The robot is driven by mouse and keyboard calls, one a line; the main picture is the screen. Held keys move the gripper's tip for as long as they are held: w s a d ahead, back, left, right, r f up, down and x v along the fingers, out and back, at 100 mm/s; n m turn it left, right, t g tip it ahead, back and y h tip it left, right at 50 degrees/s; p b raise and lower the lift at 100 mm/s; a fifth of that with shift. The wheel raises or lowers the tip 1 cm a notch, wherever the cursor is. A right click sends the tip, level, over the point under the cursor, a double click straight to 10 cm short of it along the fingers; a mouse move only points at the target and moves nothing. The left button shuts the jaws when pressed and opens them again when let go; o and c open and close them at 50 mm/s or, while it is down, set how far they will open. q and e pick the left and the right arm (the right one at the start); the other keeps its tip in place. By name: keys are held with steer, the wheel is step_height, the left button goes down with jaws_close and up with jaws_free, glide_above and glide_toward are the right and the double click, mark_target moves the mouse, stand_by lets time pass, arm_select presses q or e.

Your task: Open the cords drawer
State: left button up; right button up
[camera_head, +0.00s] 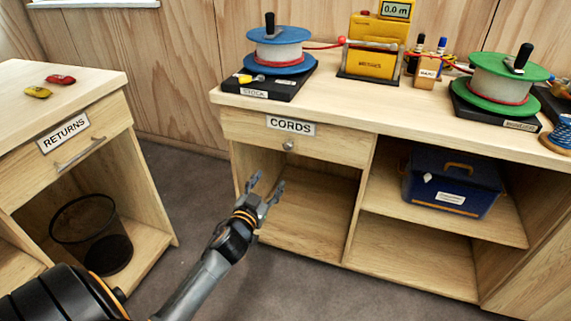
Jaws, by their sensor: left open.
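The cords drawer (330,147) is a pale wooden front under the right-hand bench top, with a "CORDS" label at its top edge. Its small round metal knob (288,145) sits just below the label. The drawer looks shut, flush with the cabinet. My left gripper (266,184) is open and empty. In the picture it is below and slightly left of the knob, apart from it, in front of the open shelf space. My right gripper is not in view.
Cord spools (281,50) and a yellow measuring device (374,47) stand on the bench top. A blue toolbox (451,184) is on the right shelf. A returns desk (70,85) with a wire bin (91,232) is at left. Grey floor lies between.

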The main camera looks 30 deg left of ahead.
mark_target(287, 148)
arm_select(q)
steer(key=shift+t, duration=0.3)
steer(key=x, duration=0.4)
steer(key=r+b+x, duration=0.1)
steer(key=x, duration=0.8)
steer(key=shift+w+r+b, duration=0.1)
steer(key=shift+r+b, duration=0.25)
steer(key=shift+w+a, duration=0.1)
steer(key=shift+w, duration=0.45)
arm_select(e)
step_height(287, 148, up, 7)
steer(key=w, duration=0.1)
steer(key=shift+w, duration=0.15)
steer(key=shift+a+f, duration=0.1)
arm_select(q)
jaws_close()
